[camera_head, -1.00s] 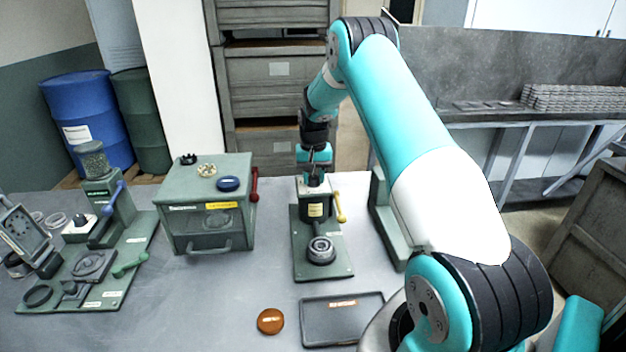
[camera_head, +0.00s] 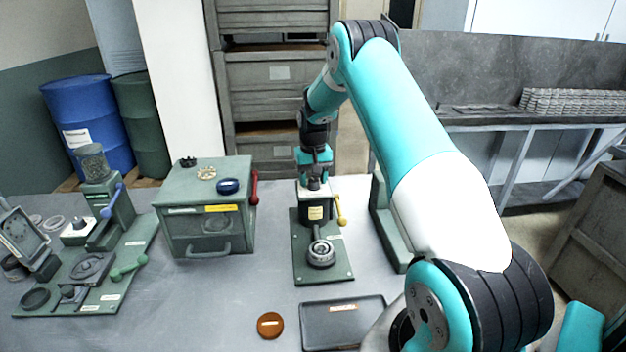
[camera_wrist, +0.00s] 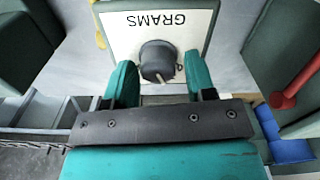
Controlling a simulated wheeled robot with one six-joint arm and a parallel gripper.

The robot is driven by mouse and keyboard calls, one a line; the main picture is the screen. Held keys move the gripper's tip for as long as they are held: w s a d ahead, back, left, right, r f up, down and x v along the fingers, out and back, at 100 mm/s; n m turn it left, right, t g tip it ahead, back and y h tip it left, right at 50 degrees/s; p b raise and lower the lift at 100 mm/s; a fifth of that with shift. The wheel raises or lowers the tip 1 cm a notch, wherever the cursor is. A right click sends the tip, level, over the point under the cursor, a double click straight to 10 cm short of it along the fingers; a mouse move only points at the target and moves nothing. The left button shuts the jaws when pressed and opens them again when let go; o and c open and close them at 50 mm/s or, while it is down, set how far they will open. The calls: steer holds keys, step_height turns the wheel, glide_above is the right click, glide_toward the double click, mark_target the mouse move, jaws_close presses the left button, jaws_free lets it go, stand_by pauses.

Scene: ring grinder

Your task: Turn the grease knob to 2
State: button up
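A dark round knob (camera_wrist: 158,60) sits on a white plate (camera_wrist: 122,38) marked GRAMS, which reads upside down in the wrist view. A small light mark shows at one side of the knob. In the head view the knob (camera_head: 314,184) is on top of a green dispenser post with a yellow lever (camera_head: 341,211). My gripper (camera_wrist: 160,78) is open, pointing down over the plate, with one teal finger on either side of the knob. Gaps show between the fingers and the knob. The knob's setting and any numbers cannot be read.
A ringed round part (camera_head: 321,253) sits on the dispenser's base. A green box (camera_head: 207,236) with a red lever (camera_head: 254,188) stands to the left. An orange disc (camera_head: 270,325) and a dark tray (camera_head: 343,322) lie in front. A green upright piece (camera_head: 386,225) stands close right.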

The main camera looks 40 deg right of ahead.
mark_target(313, 180)
steer(key=shift+o, duration=0.4)
steer(key=shift+s, duration=0.1)
step_height(313, 180, up, 17)
steer(key=b, duration=0.3)
steer(key=shift+r+b, duration=0.2)
steer(key=shift+b, duration=0.1)
